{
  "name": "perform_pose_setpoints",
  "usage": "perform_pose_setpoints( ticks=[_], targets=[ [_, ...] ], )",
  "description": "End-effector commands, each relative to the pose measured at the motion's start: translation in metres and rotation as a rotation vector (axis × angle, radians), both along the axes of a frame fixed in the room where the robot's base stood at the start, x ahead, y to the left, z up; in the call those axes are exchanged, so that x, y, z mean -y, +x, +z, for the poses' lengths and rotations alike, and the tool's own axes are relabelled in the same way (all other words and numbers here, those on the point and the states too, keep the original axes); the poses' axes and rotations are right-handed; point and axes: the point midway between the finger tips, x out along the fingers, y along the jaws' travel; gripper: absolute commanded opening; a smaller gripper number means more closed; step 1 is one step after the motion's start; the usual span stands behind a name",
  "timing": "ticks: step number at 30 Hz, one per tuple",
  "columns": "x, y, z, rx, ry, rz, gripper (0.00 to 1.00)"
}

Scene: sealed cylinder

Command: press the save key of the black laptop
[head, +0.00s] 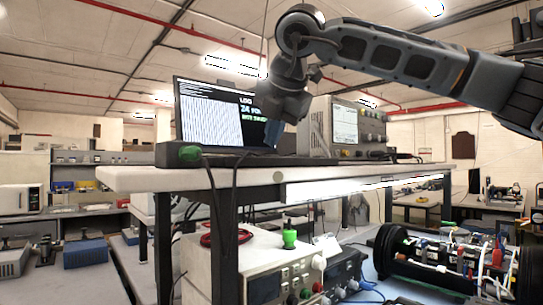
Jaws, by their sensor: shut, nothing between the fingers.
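The black laptop (222,112) stands open on the white bench top, its lit screen facing me with lines of text and larger white and green lettering. Its dark base (190,154) lies edge-on at my eye level, so the keys, the save key included, are hidden. A green part (190,153) shows at the base's front left corner. My gripper (273,143) is shut and empty, pointing down over the right part of the laptop base, in front of the screen's lower right corner. I cannot tell whether its tips touch a key.
A grey instrument box (335,128) with knobs stands right of the laptop, close to my gripper. The white bench top (140,178) has a thick front edge. Below are a power supply (265,262) and an opened cylinder (450,255) with wiring.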

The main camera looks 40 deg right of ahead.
Motion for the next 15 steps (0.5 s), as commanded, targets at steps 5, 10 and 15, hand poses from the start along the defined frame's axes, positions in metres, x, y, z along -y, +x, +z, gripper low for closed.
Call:
perform_pose_setpoints(
  ticks=[5, 10, 15],
  targets=[
    [-0.0001, 0.0000, -0.0007, 0.000, 0.000, 0.000, 0.00],
    [-0.0002, 0.0000, -0.0044, 0.000, 0.000, 0.000, 0.00],
    [-0.0003, 0.0000, -0.0080, 0.001, 0.001, 0.000, 0.00]
  ],
)
